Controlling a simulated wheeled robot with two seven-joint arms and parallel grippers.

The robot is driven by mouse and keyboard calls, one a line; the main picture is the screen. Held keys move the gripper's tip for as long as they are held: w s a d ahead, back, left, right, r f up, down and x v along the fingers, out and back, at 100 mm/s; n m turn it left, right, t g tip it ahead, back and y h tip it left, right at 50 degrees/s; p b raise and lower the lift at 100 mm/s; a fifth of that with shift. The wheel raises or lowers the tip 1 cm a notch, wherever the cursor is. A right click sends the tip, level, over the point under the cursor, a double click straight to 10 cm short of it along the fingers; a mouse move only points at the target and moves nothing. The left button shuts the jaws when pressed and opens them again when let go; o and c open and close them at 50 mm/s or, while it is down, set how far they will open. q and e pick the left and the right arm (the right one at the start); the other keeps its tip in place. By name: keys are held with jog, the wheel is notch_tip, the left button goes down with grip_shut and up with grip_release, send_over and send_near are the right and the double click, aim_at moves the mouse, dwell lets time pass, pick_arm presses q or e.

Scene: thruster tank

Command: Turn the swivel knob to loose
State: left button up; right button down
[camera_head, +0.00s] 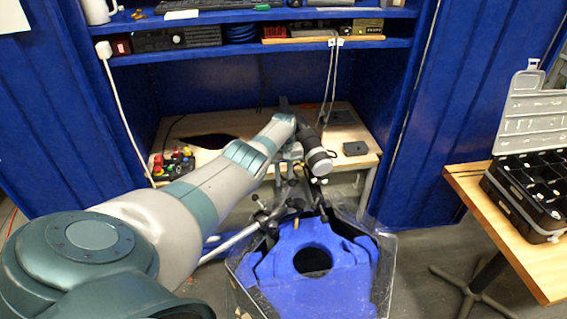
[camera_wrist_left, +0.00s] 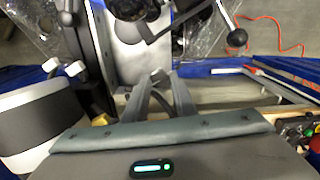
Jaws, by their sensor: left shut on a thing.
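My left gripper (camera_wrist_left: 160,80) is in the middle of the left wrist view, its two grey fingers converging. It is shut on a small, light metallic piece at the fingertips, which seems to be the swivel knob, though the fingers cover most of it. A grey shaft or plate (camera_wrist_left: 130,50) stands just beyond the fingertips. In the head view my left arm reaches forward to the thruster, whose dark cylinder with a light band (camera_head: 319,163) is beside my wrist; the knob is hidden there. My right gripper is in neither view.
A clear-walled tank with a blue insert (camera_head: 345,262) stands below the thruster. A lever with a black ball end (camera_wrist_left: 236,38) is right of the fingers. A wooden desk (camera_head: 345,130) is behind, with a control box with coloured buttons (camera_head: 172,163). A table (camera_head: 510,232) carries an organiser case.

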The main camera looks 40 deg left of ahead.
aim_at(283, 182)
pick_arm(q)
jog(key=shift+w+r, duration=0.1)
jog(key=o, duration=1)
jog(key=shift+o, duration=0.2)
jog(key=shift+r, duration=0.1)
jog(key=shift+r+p, duration=0.35)
jog(key=shift+r, duration=0.2)
notch_tip(283, 182, up, 4)
jog(key=shift+r+p, duration=0.1)
jog(key=shift+p, duration=0.45)
notch_tip(283, 182, up, 12)
jog(key=b, duration=0.2)
